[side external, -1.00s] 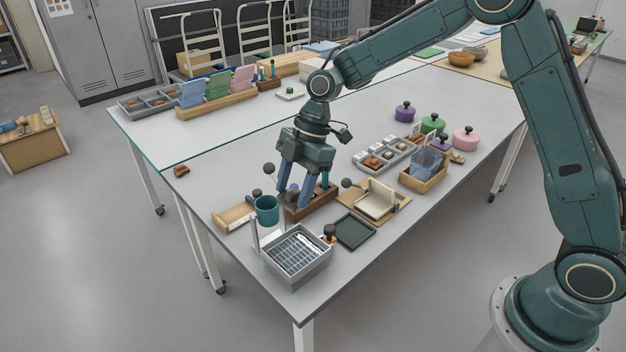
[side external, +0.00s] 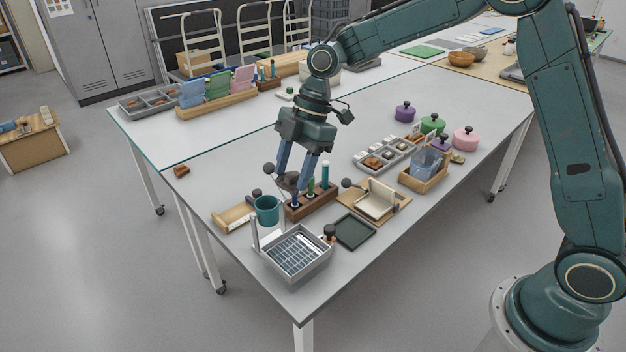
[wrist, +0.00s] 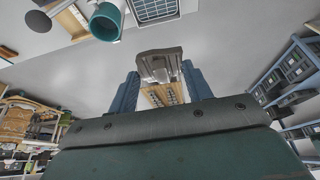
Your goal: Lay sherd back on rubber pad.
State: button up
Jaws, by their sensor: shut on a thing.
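My gripper (side external: 291,180) is shut on a dark grey-brown sherd (side external: 287,183), held in the air behind the teal cup, beside the wooden tool block. In the wrist view the sherd (wrist: 160,64) sticks out beyond the two blue fingers and looks curved, with a thick edge. A flat dark square pad (side external: 355,231), which looks like the rubber pad, lies on the table right of the grey basket. Its visible top is bare. The pad cannot be made out in the wrist view.
The tool block (side external: 312,203) holds several upright tools close to my gripper. The teal cup (side external: 267,210) and grey wire basket (side external: 297,252) stand in front. A wooden board with a cream piece (side external: 375,200) lies beside the pad. Open table lies at the back left.

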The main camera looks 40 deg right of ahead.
jog(key=shift+d, duration=0.1)
jog(key=d+f, duration=0.2)
jog(key=d, duration=0.7)
jog(key=s+d+f, duration=0.1)
jog(key=d+f, duration=0.1)
jog(key=d, duration=0.7)
jog(key=shift+s+f, duration=0.15)
jog(key=shift+f, duration=0.15)
send_over(348, 232)
jog(key=d, duration=0.1)
jog(key=f, duration=1.5)
jog(key=shift+d+f, duration=0.2)
jog(key=shift+f, duration=0.15)
jog(key=shift+f, duration=0.1)
jog(key=shift+f, duration=2.05)
jog(key=shift+f, duration=0.15)
jog(key=o, duration=1.1)
jog(key=shift+c, duration=0.2)
